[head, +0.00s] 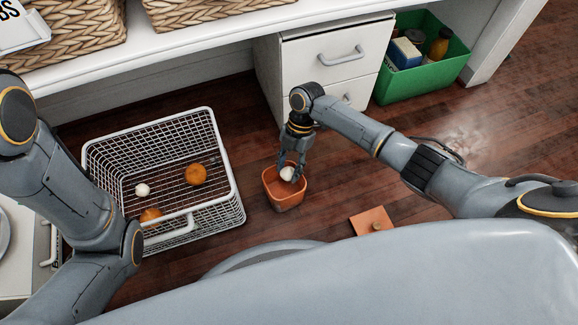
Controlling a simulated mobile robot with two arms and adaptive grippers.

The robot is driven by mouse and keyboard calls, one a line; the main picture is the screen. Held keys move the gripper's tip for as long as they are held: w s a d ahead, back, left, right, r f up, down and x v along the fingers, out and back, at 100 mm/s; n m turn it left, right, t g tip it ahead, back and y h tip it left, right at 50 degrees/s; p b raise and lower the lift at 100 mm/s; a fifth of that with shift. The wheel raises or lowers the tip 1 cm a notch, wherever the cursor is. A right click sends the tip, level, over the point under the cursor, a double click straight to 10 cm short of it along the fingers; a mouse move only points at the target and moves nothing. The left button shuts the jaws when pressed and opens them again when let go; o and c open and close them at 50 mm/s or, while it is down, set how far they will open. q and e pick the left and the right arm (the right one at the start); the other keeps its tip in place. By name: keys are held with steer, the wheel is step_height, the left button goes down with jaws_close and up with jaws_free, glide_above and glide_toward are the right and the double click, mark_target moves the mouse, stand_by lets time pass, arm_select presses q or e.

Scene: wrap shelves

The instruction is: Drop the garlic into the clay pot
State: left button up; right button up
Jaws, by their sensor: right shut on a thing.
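The clay pot (284,199) is a small orange-brown square pot standing open on the wooden floor, right of a wire basket. My right gripper (290,172) points down at the pot's mouth and is shut on a white garlic (287,174). The garlic shows over the pot's opening; I cannot tell how far below the rim it is. A flat orange-brown square with a small knob, which looks like the pot's lid (373,222), lies on the floor to the right. My left arm comes in at the left, but its gripper is not in view.
The white wire basket (233,190) holds another white bulb (142,190) and two orange round things (196,174). A green bin (425,78) with several items stands beside white drawers (332,57) at the back. Floor around the pot is clear.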

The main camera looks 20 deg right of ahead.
steer(key=o, duration=1.2)
steer(key=shift+c, duration=0.2)
steer(key=v, duration=1.2)
